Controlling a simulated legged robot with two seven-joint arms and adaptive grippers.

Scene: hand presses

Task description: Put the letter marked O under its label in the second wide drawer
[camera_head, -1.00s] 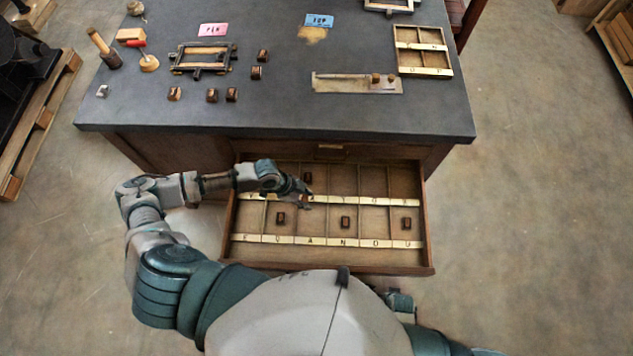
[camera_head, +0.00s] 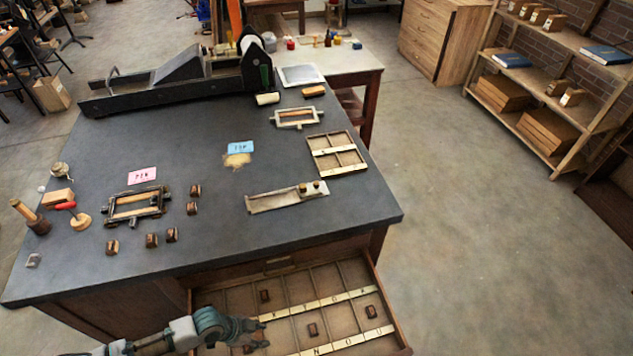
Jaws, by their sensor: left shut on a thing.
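The wide drawer (camera_head: 400,338) is pulled open below the table, split into compartments by thin dividers with pale label strips. Its front label strip (camera_head: 362,338) reads N, O, U at the right; the compartment behind the O looks empty. Dark letter blocks lie behind the N (camera_head: 312,330) and behind the U (camera_head: 370,312); another (camera_head: 265,296) lies in the back row. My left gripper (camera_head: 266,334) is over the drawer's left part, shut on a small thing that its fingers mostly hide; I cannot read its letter. My right gripper is out of view.
The dark table (camera_head: 330,225) holds several loose letter blocks (camera_head: 151,240), a metal frame (camera_head: 137,205), a composing stick (camera_head: 285,197), a small compartment tray (camera_head: 337,153) and a long press (camera_head: 180,80). A mallet (camera_head: 30,216) stands at the left. The floor to the right is clear.

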